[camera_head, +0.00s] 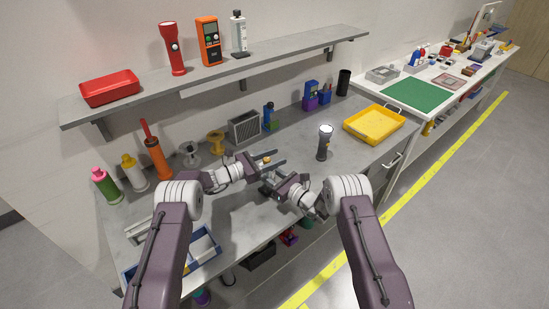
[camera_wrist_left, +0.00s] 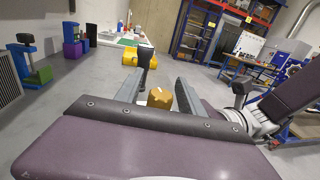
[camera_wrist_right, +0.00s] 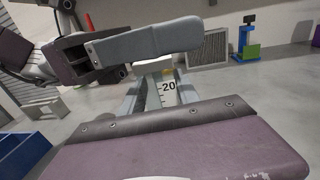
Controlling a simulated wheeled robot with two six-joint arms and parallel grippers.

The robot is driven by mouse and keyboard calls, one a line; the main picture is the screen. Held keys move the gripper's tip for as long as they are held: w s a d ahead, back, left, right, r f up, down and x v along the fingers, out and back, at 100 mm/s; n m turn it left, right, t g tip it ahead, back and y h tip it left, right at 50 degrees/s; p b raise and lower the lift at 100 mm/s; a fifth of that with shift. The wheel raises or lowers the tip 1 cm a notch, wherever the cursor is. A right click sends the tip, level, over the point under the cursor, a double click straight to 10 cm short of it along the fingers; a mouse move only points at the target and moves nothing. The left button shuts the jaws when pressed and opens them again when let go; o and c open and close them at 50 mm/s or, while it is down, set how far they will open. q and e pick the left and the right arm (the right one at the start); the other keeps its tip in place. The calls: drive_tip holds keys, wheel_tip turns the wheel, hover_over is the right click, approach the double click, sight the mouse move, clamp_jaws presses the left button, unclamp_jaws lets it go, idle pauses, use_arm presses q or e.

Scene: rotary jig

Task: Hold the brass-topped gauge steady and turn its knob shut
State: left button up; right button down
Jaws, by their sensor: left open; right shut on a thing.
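The gauge's brass-topped knob (camera_wrist_left: 160,97) shows in the left wrist view between the fingers of my left gripper (camera_wrist_left: 160,84). Those fingers are open, one on each side of the knob. In the head view the knob (camera_head: 266,159) is a small gold spot beside the left gripper (camera_head: 277,159). The gauge's pale body (camera_wrist_right: 168,88), marked 20, shows in the right wrist view between the fingers of my right gripper (camera_wrist_right: 158,86), which is shut on it. A left-gripper finger crosses above it there. In the head view the grippers mostly hide the gauge body.
A dark flashlight (camera_head: 323,147) stands on the bench just right of the grippers. A grey vented box (camera_head: 244,127) and spools stand behind. A yellow tray (camera_head: 374,124) lies at the right, and a blue bin (camera_head: 207,243) at the front left. A shelf (camera_head: 280,52) hangs above.

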use_arm(q)
clamp_jaws()
drive_tip(key=shift+s+d+m+g+h, duration=0.1)
drive_tip(key=shift+m+g+h, duration=0.3)
drive_tip(key=shift+m+g, duration=0.45)
unclamp_jaws()
drive_tip(key=shift+g, duration=0.25)
drive_tip(key=v, duration=1.2)
